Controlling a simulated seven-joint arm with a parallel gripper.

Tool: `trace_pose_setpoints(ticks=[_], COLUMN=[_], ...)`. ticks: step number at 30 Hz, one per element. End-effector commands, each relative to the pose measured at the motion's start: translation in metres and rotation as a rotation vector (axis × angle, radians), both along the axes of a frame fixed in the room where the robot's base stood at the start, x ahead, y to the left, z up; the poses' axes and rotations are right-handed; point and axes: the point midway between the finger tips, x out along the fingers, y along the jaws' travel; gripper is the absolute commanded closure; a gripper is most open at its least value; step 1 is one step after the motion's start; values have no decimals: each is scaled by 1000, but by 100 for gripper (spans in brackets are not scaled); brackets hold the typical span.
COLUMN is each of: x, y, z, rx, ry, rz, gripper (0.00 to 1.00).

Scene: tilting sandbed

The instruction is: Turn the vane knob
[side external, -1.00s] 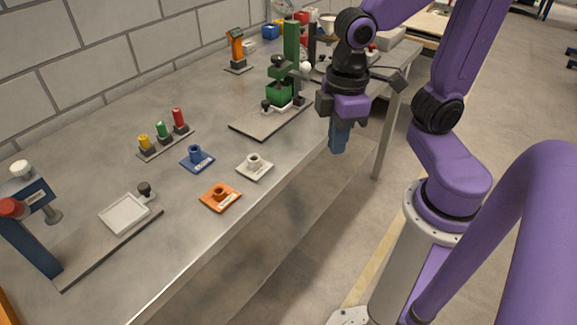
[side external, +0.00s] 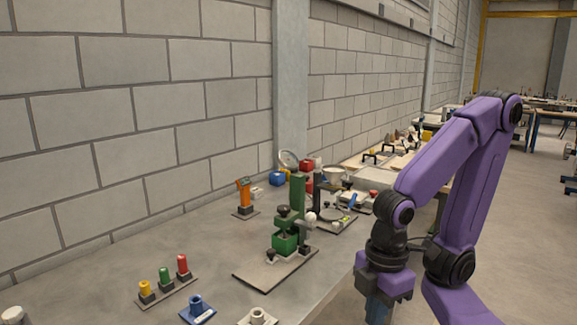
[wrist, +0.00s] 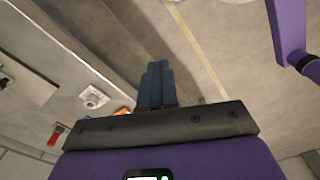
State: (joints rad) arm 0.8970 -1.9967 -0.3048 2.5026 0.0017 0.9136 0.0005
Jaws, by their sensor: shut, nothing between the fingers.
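A green fixture (side external: 286,240) stands on a grey base plate (side external: 262,275) on the bench. It has a green upright column (side external: 298,203), a black knob (side external: 283,211) over a green block, a white ball (side external: 310,217) at its right side and small black knobs low down. I cannot tell which knob is the vane knob. My gripper (side external: 378,311) hangs right of this fixture, past the bench's front edge and apart from it. Its blue fingers (wrist: 157,86) are shut with nothing between them in the wrist view. The fixture is not recognisable in the wrist view.
Yellow, green and red pegs (side external: 164,277) stand at front left. Blue (side external: 197,309) and white (side external: 257,318) flanged pieces sit at the bottom. An orange upright device (side external: 244,196) stands behind. More equipment crowds the bench's far end. Open floor (wrist: 225,45) lies below my gripper.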

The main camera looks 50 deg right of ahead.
Motion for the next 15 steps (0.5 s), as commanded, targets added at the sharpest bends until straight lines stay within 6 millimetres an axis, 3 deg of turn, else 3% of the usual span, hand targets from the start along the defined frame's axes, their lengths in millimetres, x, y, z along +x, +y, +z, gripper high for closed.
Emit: trace_pose_setpoints(ticks=[1,2,6,8,11,15], x=[0,0,9,21,53,113], y=[0,0,5,10,20,27], z=[0,0,5,11,26,53], rx=[0,0,-2,-6,-22,-66], ry=[0,0,-7,-18,-43,-82], rz=[0,0,16,40,108,226], gripper=[100,94,48,31,31,31])
